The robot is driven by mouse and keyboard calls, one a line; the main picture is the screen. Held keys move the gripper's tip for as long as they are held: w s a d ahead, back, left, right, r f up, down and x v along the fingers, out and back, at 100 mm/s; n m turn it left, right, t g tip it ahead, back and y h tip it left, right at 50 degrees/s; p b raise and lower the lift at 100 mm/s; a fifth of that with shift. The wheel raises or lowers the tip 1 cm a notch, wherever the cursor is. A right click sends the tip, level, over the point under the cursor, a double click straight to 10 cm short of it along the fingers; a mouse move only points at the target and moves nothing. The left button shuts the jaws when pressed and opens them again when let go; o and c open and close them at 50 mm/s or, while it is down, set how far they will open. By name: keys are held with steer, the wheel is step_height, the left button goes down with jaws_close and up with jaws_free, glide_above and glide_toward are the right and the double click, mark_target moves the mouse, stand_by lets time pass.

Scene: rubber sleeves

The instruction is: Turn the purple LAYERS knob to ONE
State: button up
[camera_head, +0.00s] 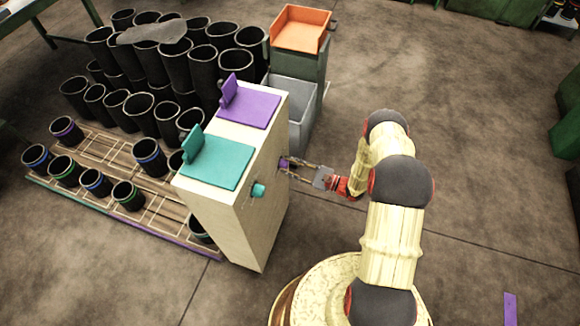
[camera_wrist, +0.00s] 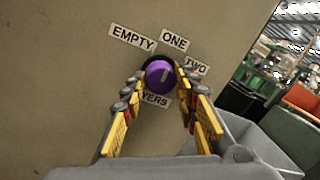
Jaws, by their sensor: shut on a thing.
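The purple LAYERS knob (camera_wrist: 159,76) sits on the side face of a pale cabinet (camera_head: 262,215). In the head view the knob (camera_head: 284,163) is small and partly hidden by the fingers. My gripper (camera_wrist: 161,84) is shut on the knob, one finger on each side; it also shows in the head view (camera_head: 289,167). The labels EMPTY (camera_wrist: 131,37), ONE (camera_wrist: 174,41) and TWO (camera_wrist: 196,66) stand around the knob. The LAYERS label (camera_wrist: 155,99) below is partly covered. A faint pale mark shows on the knob, but its exact direction is too small to tell.
A teal knob (camera_head: 258,190) is on the same face, nearer the front. Teal (camera_head: 217,161) and purple (camera_head: 249,107) panels lie on top. A grey bin (camera_head: 297,106) and an orange tray (camera_head: 300,28) stand behind. Black sleeves (camera_head: 175,66) crowd the left.

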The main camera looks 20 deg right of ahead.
stand_by(0.3)
steer(key=o, duration=1.1)
steer(key=shift+o, duration=0.3)
steer(key=v, duration=1.2)
steer(key=shift+f, duration=0.1)
